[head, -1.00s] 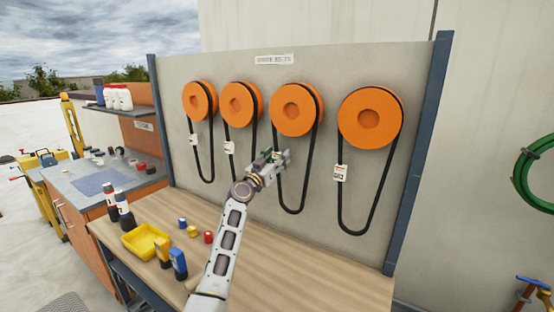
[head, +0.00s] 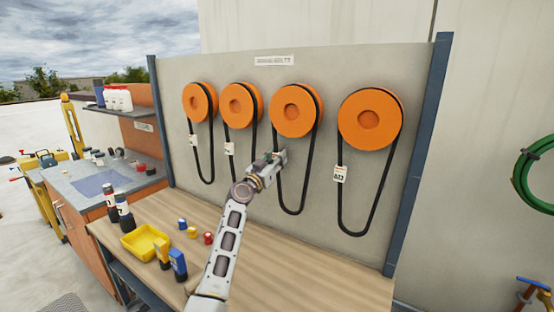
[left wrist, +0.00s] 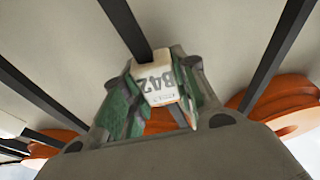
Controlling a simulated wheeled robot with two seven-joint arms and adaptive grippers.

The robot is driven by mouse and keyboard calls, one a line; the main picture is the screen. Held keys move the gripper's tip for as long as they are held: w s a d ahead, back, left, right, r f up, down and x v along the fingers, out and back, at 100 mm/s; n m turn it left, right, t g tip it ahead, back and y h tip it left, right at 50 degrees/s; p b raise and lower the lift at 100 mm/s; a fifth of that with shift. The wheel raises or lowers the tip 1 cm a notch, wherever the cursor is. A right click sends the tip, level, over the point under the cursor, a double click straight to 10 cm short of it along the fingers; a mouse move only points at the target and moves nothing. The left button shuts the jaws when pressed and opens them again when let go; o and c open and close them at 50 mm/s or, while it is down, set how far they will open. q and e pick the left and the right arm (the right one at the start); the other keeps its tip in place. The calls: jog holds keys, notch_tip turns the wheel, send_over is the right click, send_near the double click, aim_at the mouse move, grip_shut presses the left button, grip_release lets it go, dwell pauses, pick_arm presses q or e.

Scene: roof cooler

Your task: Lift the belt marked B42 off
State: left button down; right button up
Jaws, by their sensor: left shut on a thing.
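The belt marked B42 (head: 278,190) is a black loop hanging from the third orange pulley (head: 291,110) from the left. Its white tag reads B42 in the left wrist view (left wrist: 158,82). My left gripper (head: 277,160) is at the left strand of this belt, below the pulley. In the left wrist view its green-padded fingers (left wrist: 158,98) are shut on the belt at the tag. The belt still loops over its pulley. In the head view the gripper hides the tag. My right gripper is not in view.
Other black belts hang from the orange pulleys on both sides, the rightmost with a white tag (head: 340,174). Below is a wooden bench (head: 290,270) with a yellow bin (head: 146,243), bottles and small coloured caps. The bench's right part is clear.

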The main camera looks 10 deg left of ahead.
pick_arm(q)
jog(key=shift+r, duration=0.45)
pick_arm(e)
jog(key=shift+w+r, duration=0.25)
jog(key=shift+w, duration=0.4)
pick_arm(q)
jog(key=shift+r+p, duration=0.25)
jog(key=shift+p, duration=0.05)
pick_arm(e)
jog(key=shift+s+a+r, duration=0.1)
pick_arm(q)
jog(key=shift+r, duration=0.1)
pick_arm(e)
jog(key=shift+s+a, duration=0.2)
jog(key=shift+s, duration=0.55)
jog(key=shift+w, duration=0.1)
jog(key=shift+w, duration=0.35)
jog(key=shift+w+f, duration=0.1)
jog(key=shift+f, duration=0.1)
